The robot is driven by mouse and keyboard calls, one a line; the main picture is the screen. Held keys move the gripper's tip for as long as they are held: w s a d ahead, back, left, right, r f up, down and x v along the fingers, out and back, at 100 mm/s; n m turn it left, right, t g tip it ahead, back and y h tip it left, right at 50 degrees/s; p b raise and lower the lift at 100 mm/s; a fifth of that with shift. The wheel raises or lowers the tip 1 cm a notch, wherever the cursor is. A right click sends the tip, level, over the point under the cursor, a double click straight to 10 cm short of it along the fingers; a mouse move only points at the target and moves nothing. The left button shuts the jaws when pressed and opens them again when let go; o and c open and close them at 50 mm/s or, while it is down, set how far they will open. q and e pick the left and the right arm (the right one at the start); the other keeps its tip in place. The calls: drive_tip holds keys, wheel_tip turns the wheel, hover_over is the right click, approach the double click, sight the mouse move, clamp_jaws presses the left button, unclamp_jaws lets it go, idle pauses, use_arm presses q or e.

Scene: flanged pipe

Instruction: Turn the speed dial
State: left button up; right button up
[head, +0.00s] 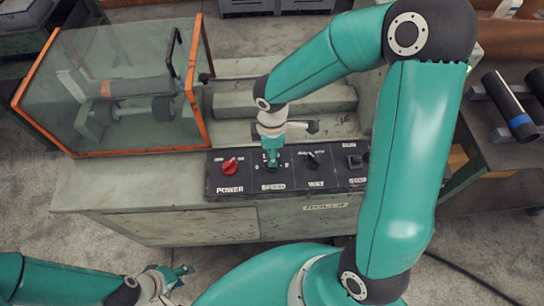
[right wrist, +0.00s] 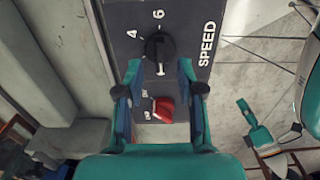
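The black round speed dial (right wrist: 160,46) with a white pointer sits on the dark control panel, beside the numbers 4 and 6 and the word SPEED. The pointer faces the bottom of the right wrist view. My right gripper (right wrist: 160,66) is open, with one finger to each side just short of the dial in that view. I cannot tell whether they touch it. In the head view my right gripper (head: 271,158) reaches down over the SPEED label and mostly hides the dial. My left gripper (head: 178,277) looks open and empty, low in front of the machine.
An orange-framed clear guard (head: 135,148) covers the machine's left. Dark pipes (head: 508,104) lie on the right bench.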

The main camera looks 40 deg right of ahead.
drive_tip(key=shift+f, duration=1.65)
clamp_jaws()
drive_tip(key=shift+d, duration=0.1)
